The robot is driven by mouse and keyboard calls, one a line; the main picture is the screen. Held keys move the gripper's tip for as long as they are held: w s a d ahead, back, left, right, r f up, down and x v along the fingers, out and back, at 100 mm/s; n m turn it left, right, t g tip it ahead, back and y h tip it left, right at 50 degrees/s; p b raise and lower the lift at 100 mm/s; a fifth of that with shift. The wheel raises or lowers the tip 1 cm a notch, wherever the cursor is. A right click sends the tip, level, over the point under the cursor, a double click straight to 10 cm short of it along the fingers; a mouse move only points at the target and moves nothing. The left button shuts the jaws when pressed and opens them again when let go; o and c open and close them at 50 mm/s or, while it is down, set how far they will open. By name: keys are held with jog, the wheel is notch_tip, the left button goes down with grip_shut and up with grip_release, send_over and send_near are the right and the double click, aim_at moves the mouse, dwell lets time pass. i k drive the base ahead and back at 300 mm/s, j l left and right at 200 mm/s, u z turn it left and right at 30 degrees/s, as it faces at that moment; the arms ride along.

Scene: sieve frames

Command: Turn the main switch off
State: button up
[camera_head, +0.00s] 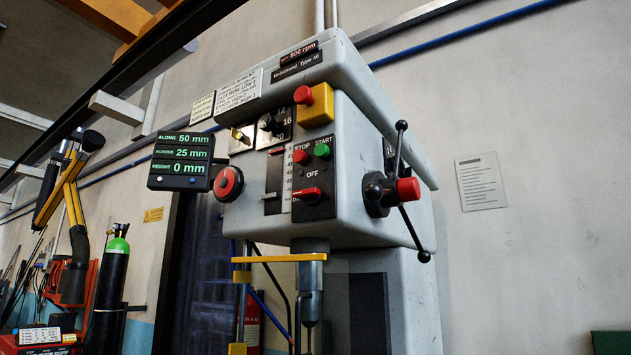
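A grey drill press head (345,140) fills the middle of the view. On its front panel, a small red-handled rotary switch (306,194) sits below the word OFF; its handle lies roughly level, slightly tilted. A larger red knob (228,184) on a black round base sits at the left edge of the head. No label reading main switch is legible, so I cannot tell which of the two it is. My gripper does not show in this view.
The panel also has a red STOP button (301,157), a green START button (322,150) and a red mushroom button (304,96) on a yellow box. A display (181,161) stands at the left. A feed handle (398,190) sticks out at the right.

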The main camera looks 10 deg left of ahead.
aim_at(310, 195)
jog(key=l+u, duration=0.2)
jog(key=u, duration=0.75)
jog(key=k+j, duration=0.05)
